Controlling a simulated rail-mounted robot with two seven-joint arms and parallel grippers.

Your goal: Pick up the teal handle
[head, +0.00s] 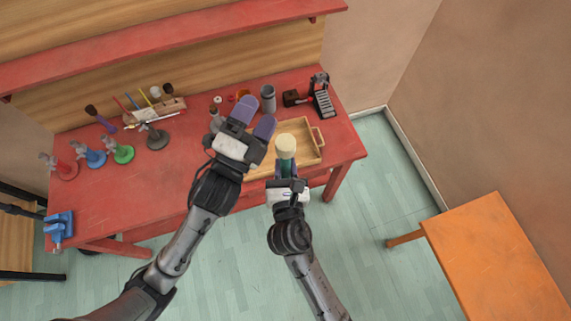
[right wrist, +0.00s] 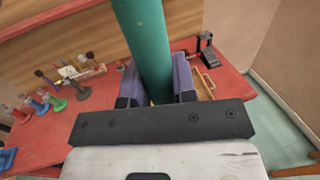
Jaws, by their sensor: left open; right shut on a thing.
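The teal handle (right wrist: 148,45) stands between the purple fingers of my right gripper (right wrist: 157,85), which is shut on it. In the head view the teal handle (head: 286,167) shows just beyond my right gripper, with a cream round head (head: 286,143) at its far end. It is held up over the front part of the wooden tray, in front of the bench. My left gripper (head: 256,116) is open and empty, left of the handle and over the tray's left side. It hides part of the tray and bench.
The wooden tray (head: 314,151) lies on the red bench (head: 180,185). A grey cup (head: 268,98) and a black pedal device (head: 321,97) stand behind it. Several coloured stands (head: 122,153) and a blue vise (head: 59,227) are at left. An orange table (head: 495,255) is at right.

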